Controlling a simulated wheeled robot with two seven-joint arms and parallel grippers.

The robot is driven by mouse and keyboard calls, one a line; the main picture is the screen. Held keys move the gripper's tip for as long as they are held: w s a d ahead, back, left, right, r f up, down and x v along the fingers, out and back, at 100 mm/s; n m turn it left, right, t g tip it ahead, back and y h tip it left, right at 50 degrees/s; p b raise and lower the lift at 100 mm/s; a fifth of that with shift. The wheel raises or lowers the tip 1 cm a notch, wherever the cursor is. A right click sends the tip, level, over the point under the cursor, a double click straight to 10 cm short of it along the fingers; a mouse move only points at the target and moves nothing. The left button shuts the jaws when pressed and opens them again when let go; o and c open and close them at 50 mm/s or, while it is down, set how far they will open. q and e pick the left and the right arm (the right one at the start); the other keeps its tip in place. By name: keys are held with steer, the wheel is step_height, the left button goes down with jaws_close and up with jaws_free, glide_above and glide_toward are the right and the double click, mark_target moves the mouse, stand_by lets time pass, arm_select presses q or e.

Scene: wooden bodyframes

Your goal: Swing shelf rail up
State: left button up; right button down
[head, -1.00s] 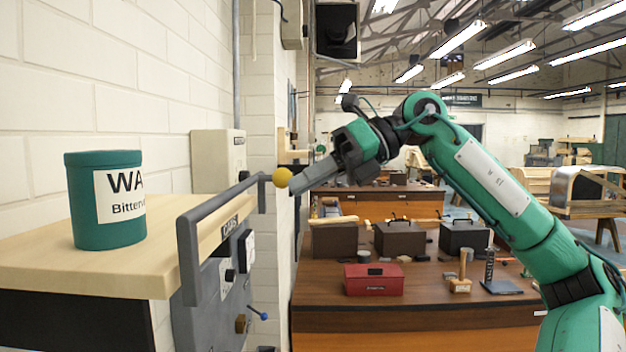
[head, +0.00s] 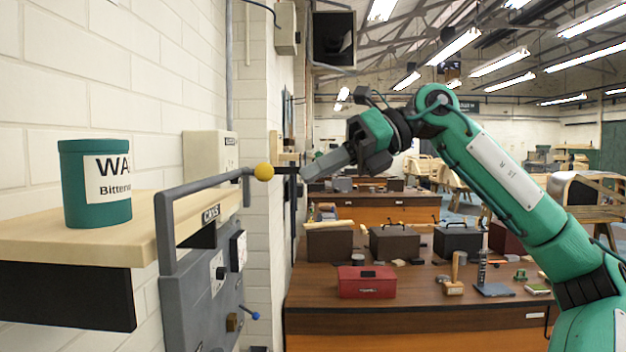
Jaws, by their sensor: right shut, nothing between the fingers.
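The grey shelf rail (head: 200,183) runs along the right-hand edge of the pale wooden shelf (head: 60,235). Its long bar stands above the shelf top, with a bent upright at the near end. A yellow ball (head: 264,171) sits at its far end. A green tin (head: 96,185) with a white label stands upright on the shelf. My left gripper is out of view.
A grey panel (head: 205,300) with knobs and a blue-tipped lever hangs below the rail. A white brick wall is at left. A workbench (head: 400,318) with a red box (head: 366,282) and dark cases stands behind.

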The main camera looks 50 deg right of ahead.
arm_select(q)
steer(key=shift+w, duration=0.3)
arm_select(e)
step_height(320, 180, up, 7)
steer(key=d, duration=0.2)
steer(key=shift+d, duration=0.3)
steer(key=shift+s, duration=0.2)
